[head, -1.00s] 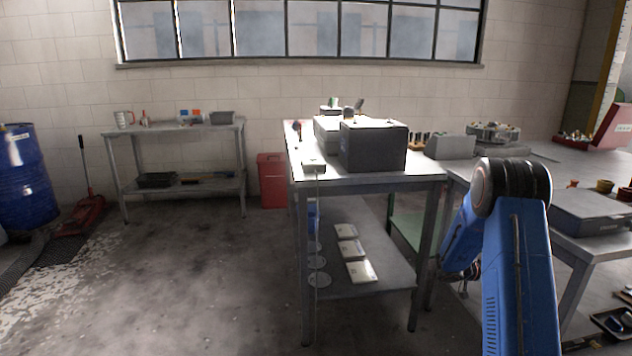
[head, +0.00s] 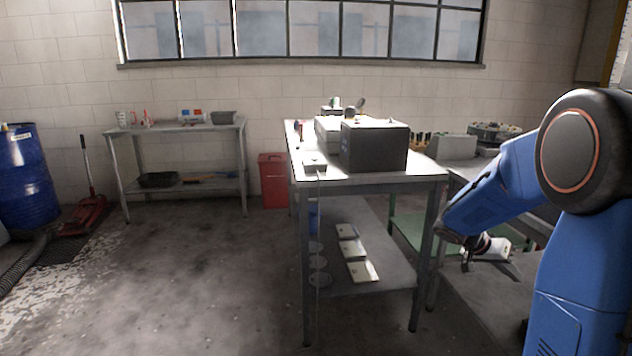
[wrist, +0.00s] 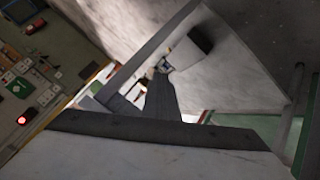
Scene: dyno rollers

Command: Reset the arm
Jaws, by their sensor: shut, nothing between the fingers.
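My blue arm (head: 580,250) stands at the right of the head view, bent at a large round joint with an orange ring. Its forearm slopes down to the left. My gripper (head: 488,258) shows small beyond the forearm's lower end, beside the right leg of the middle table. It is shut and holds nothing. The wrist view is tilted, and the surfaces close to the camera are hard to identify.
The middle table (head: 430,174) carries a dark box (head: 373,147). A side bench (head: 175,128) stands at the back left, near a red bin (head: 273,180). A blue drum (head: 22,175) and red floor jack (head: 82,215) are at far left. The floor left of the middle table is clear.

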